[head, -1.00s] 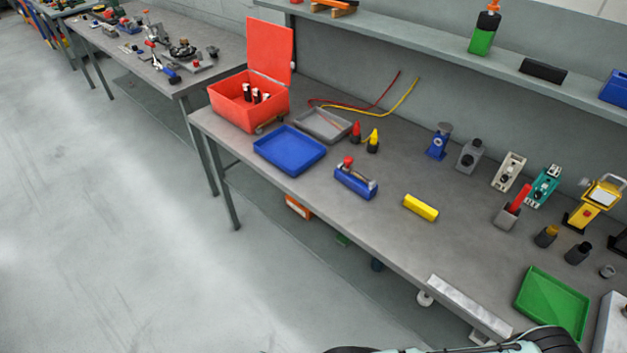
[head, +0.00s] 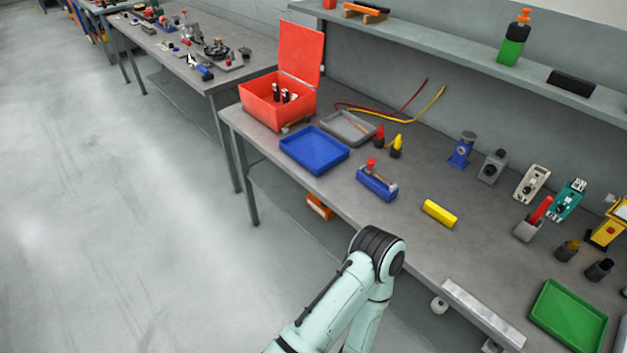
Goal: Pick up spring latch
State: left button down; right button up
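I cannot tell for sure which thing is the spring latch. A blue block with a metal bar and a red knob (head: 376,183) sits near the bench's front edge. Several small devices stand in a row toward the back: a blue one (head: 461,150), a grey one (head: 492,167), a cream one (head: 531,184) and a teal one (head: 567,199). One of my arms bends at a black joint in front of the bench at the bottom centre. Neither of my grippers is in view.
The grey bench (head: 430,175) also holds a red open box (head: 262,110), blue tray (head: 300,160), grey tray (head: 335,135), yellow block (head: 440,213) and green tray (head: 570,318). A shelf (head: 450,50) runs above the back. The floor at left is clear.

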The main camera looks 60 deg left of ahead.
aim_at(383, 188)
jog(key=u, duration=1.8)
